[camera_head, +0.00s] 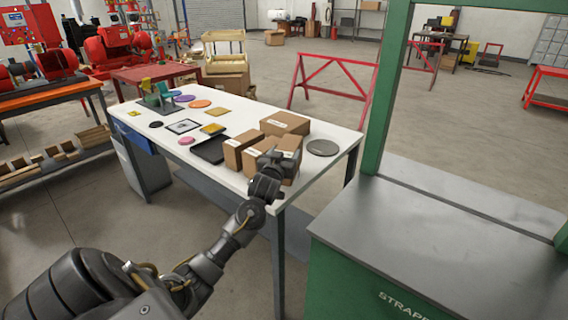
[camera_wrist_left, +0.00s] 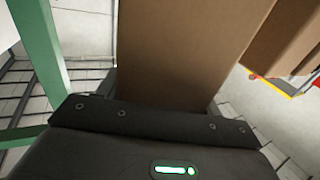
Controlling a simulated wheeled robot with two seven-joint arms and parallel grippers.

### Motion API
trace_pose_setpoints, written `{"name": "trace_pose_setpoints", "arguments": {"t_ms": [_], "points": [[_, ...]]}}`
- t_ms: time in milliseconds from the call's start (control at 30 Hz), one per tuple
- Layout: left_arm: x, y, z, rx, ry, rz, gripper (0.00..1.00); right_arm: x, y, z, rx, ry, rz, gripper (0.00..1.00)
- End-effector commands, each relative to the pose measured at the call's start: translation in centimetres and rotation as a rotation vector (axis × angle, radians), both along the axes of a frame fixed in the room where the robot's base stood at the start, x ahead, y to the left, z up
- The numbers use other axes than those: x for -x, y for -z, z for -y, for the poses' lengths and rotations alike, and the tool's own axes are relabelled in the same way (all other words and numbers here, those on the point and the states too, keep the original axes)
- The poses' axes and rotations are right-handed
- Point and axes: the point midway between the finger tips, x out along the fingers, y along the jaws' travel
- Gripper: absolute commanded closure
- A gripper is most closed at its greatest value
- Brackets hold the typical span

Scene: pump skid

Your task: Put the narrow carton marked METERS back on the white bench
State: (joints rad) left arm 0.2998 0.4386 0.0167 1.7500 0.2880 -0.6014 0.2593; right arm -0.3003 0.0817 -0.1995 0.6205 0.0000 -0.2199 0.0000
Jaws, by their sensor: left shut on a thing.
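The white bench (camera_head: 338,137) stands in the middle of the head view, with a group of brown cartons at its near right end. My left gripper (camera_head: 275,160) is at this group, shut on a brown carton (camera_head: 288,147) that it partly hides. The held carton (camera_wrist_left: 190,50) fills the upper middle of the left wrist view, right in front of the gripper. I cannot read METERS on any carton, and I cannot tell whether the held one touches the bench top. My right gripper is not in view.
Another carton (camera_head: 242,149) stands just left of the held one, and a flat one (camera_head: 285,123) behind. A grey disc (camera_head: 322,147) lies to the right. A black tray (camera_head: 209,150) lies to the left. A green-framed strapping station (camera_head: 440,225) stands close on the right.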

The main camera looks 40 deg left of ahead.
Motion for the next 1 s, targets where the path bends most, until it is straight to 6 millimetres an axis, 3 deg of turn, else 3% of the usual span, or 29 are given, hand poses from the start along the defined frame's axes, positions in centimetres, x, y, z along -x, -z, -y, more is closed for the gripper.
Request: {"name": "trace_pose_setpoints", "arguments": {"t_ms": [233, 500, 900, 933, 1000], "points": [[-0.3, 0.6, -0.6, -0.002, -0.001, 0.002, 0.75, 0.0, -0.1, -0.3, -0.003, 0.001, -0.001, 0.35], [-0.3, 3.6, -0.7, -0.001, -0.001, 0.002, 0.75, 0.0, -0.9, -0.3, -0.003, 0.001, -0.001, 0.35], [-0.3, 4.2, -0.6, -0.001, 0.000, 0.004, 0.75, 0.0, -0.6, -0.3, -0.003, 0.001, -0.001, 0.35], [-0.3, 4.2, -0.6, 0.000, 0.000, 0.001, 0.31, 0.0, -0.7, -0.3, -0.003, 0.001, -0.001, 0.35], [-0.3, 4.2, -0.6, 0.000, 0.000, 0.001, 0.22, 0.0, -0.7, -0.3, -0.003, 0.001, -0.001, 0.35]]}}
